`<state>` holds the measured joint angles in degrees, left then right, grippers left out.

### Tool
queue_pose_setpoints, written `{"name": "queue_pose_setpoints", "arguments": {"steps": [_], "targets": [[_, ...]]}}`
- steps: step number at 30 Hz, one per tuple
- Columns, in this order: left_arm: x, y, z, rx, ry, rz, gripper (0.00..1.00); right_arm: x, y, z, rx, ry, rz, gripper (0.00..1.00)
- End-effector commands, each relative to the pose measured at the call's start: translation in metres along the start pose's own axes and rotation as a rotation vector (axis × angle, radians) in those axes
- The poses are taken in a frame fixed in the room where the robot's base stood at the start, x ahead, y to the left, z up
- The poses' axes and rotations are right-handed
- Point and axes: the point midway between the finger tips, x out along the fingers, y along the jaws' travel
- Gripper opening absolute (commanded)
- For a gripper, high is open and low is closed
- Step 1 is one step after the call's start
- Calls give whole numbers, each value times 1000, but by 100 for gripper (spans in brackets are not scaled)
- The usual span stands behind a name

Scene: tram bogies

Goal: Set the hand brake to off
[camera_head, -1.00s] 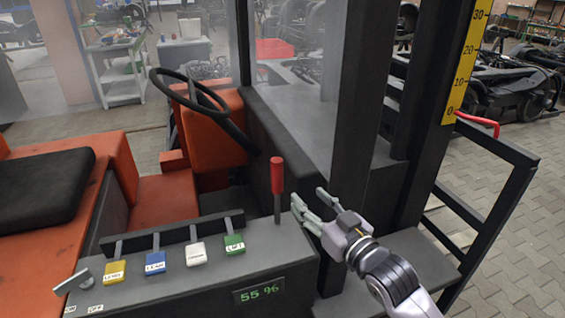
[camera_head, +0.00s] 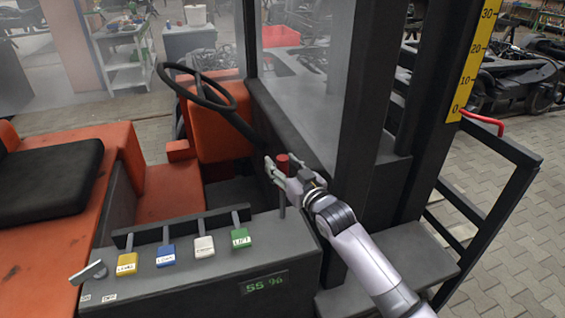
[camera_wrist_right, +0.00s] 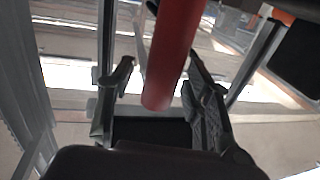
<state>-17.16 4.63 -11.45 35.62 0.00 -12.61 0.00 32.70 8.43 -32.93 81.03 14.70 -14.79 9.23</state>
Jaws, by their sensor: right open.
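The hand brake is a lever with a red grip (camera_head: 283,163) on a dark stem, standing at the right back of the grey console (camera_head: 215,275). My right gripper (camera_head: 276,168) is at the height of the red grip and partly hides it. In the right wrist view the red grip (camera_wrist_right: 172,55) reaches in from the top between the two spread fingers of my right gripper (camera_wrist_right: 160,65). The fingers are open, with gaps beside the grip. My left gripper is not in view.
Yellow, blue, white and green levers (camera_head: 204,246) line the console left of the hand brake. A key switch (camera_head: 90,272) is at its left end. The steering wheel (camera_head: 205,90) is behind, and a dark post (camera_head: 365,110) stands close right of my right gripper.

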Motion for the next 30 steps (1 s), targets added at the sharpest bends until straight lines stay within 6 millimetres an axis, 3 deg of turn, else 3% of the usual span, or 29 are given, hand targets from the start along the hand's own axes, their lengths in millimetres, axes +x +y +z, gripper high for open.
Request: {"name": "queue_pose_setpoints", "arguments": {"steps": [10,30], "targets": [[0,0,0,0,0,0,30,2,0,0,0,0,-1,46],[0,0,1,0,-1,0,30,2,0,0,0,0,0,1]]}}
